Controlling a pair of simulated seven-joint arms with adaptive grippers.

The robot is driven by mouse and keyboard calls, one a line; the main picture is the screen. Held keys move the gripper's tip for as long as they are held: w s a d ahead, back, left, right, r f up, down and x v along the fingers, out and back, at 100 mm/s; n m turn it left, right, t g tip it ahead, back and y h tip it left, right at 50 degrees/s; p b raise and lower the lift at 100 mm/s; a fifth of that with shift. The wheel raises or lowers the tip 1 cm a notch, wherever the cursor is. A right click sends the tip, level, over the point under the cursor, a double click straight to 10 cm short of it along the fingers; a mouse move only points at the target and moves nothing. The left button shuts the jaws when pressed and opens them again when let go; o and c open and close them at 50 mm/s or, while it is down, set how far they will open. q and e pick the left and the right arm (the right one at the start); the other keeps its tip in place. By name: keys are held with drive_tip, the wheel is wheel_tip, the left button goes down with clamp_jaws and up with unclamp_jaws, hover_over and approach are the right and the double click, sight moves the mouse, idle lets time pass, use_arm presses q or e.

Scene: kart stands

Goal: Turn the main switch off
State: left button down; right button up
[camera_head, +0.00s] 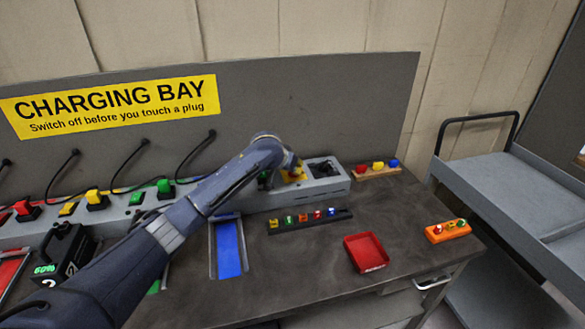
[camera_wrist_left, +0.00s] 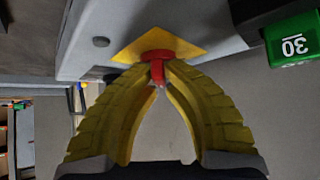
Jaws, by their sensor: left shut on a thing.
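The main switch, a red handle (camera_wrist_left: 157,59) on a yellow plate (camera_wrist_left: 183,46), shows in the left wrist view on a light grey housing (camera_wrist_left: 95,25). My left gripper (camera_wrist_left: 158,84) has its yellow fingertips closed together on the lower part of the red handle. In the head view my left arm reaches across the bench to the grey housing (camera_head: 335,184), and my left gripper (camera_head: 292,171) is at its front. The red handle is hidden there behind the wrist and fingers. My right gripper is in neither view.
A row of cabled plugs stands left under the charging bay sign (camera_head: 115,105). On the bench are a blue tray (camera_head: 229,250), a red tray (camera_head: 366,252) and a strip of coloured pieces (camera_head: 310,221). A grey cart (camera_head: 510,195) stands right.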

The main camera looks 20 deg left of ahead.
use_arm(q)
drive_tip(key=n+y, duration=0.2)
drive_tip(key=n, duration=0.1)
drive_tip(key=n+y, duration=0.1)
drive_tip(key=n, duration=0.1)
drive_tip(key=shift+s+d+f+y, duration=0.1)
drive_tip(key=shift+d+f+y, duration=0.2)
drive_tip(key=shift+d+f, duration=0.1)
drive_tip(key=shift+a+n+g+y, duration=0.1)
drive_tip(key=shift+n+g+y, duration=0.5)
drive_tip(key=shift+n+y, duration=0.65)
drive_tip(key=shift+a+n, duration=0.1)
drive_tip(key=shift+n, duration=0.35)
drive_tip(key=c, duration=1.5)
unclamp_jaws()
drive_tip(key=shift+o, duration=0.2)
drive_tip(key=shift+r, duration=0.1)
drive_tip(key=shift+s+d+r, duration=0.1)
drive_tip(key=shift+d+r, duration=0.15)
drive_tip(key=shift+r, duration=0.2)
drive_tip(key=v, duration=1.1)
